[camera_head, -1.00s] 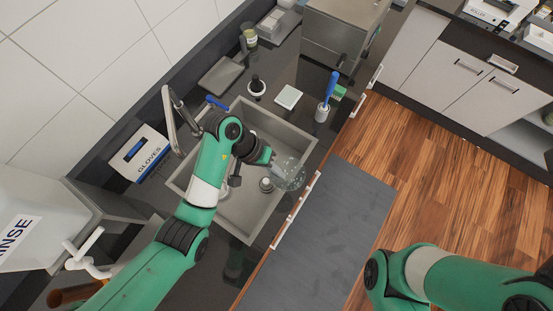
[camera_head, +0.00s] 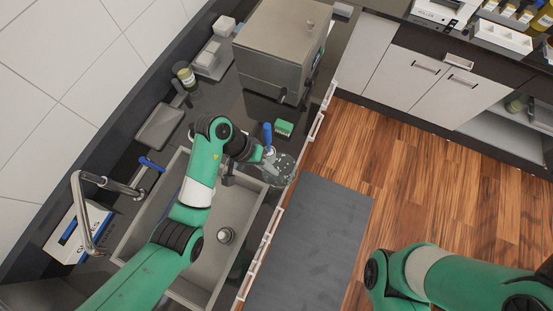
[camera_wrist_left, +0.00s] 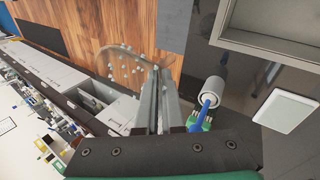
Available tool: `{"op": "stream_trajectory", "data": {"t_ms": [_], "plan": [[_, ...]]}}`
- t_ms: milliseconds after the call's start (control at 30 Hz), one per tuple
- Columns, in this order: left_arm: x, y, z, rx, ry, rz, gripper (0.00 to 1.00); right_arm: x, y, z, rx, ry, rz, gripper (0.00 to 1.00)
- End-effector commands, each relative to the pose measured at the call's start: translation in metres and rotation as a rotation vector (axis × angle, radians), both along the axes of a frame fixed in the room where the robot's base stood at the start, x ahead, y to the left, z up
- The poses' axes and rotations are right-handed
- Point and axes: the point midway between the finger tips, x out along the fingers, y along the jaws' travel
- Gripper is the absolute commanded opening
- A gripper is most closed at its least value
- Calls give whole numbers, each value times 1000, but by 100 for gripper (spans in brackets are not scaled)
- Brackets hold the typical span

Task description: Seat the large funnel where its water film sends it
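The large funnel (camera_head: 281,171) is clear and dotted with pale beads of water. In the left wrist view its wide, see-through cone (camera_wrist_left: 125,66) spreads beyond my fingertips. My left gripper (camera_head: 262,156) has its two fingers close together on the funnel's near side, and it shows in the wrist view too (camera_wrist_left: 158,100). It holds the funnel raised over the counter's front edge, just past the sink's far end. The exact contact is hard to see through the glass. My right arm shows at the lower right, but its gripper is out of frame.
The sink (camera_head: 245,215) lies below my left arm. A white brush holder (camera_wrist_left: 211,92) with a blue handle (camera_head: 267,133) stands close to the funnel. A green block (camera_head: 284,128), a steel box (camera_head: 279,50) and a dark tray (camera_head: 160,127) are on the counter. A white pad (camera_wrist_left: 286,110) lies nearby.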

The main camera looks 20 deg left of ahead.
Motion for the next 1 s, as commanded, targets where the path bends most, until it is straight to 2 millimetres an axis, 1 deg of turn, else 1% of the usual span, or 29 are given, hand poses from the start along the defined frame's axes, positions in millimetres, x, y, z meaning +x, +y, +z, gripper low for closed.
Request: {"op": "stream_trajectory", "data": {"t_ms": [167,267,367,467,500,567,600,700,733,800,900,1000], "plan": [[3,34,-7,-4,3,101,0,0,0,7,0,0,0,41],[4,60,-12,-8,3,179,0,0,0,12,0,0,0,41],[2,92,-19,-11,4,275,0,0,0,18,0,0,0,41],[-5,132,-28,-15,3,399,0,0,0,25,0,0,0,41],[-9,151,-32,-16,3,459,0,0,0,29,0,0,0,41],[-19,180,-39,-17,3,554,0,0,0,34,0,0,0,41],[-26,199,-43,-18,3,616,0,0,0,38,0,0,0,41],[-47,239,-54,-19,2,761,0,0,0,45,0,0,0,41],[-53,249,-57,-19,0,800,0,0,0,47,0,0,0,41],[-67,269,-62,-18,-2,876,0,0,0,51,0,0,0,41],[-82,287,-69,-16,-3,953,0,0,0,53,0,0,0,41],[-89,295,-72,-15,-4,989,0,0,0,54,0,0,0,41]]}}
